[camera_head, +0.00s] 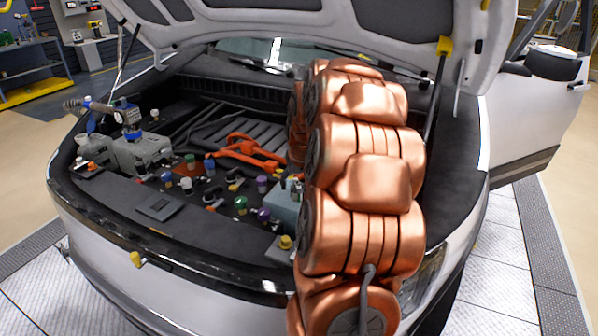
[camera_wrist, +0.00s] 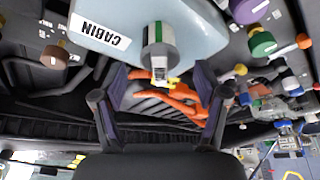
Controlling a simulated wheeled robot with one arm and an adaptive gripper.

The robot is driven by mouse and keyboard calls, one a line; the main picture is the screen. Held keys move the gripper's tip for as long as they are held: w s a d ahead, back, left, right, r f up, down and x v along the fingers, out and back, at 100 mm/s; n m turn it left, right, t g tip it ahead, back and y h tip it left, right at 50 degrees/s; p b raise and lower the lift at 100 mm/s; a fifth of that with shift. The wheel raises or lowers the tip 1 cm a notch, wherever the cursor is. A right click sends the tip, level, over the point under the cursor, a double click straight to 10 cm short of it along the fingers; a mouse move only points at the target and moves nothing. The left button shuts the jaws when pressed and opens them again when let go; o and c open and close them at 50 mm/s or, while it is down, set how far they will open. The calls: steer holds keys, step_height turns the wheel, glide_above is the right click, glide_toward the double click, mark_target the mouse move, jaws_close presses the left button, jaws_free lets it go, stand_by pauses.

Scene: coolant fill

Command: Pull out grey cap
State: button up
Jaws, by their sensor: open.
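A grey cap (camera_wrist: 158,42) with a green and a pale stripe sits on a light blue tank (camera_wrist: 205,25) labelled CABIN in the wrist view. My gripper (camera_wrist: 161,76) is open, with one finger on each side of the space just below the cap in the picture. Nothing shows between the fingers in their grip, and I cannot tell whether either touches the cap. In the head view part of the light blue tank (camera_head: 286,208) shows left of my copper-coloured arm, which hides my gripper.
Several coloured caps crowd the engine bay near the tank, among them a green cap (camera_wrist: 263,43) and a brown one (camera_wrist: 54,57). An orange cable (camera_head: 250,149) runs behind. The raised hood (camera_head: 290,22) hangs over the bay.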

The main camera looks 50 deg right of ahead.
steer(key=shift+x, duration=1)
steer(key=shift+c, duration=0.2)
steer(key=c, duration=1.1)
steer(key=o, duration=0.4)
steer(key=shift+c, duration=1.2)
steer(key=shift+n+t+y+b, duration=0.3)
steer(key=shift+n+y, duration=0.3)
steer(key=shift+n, duration=1)
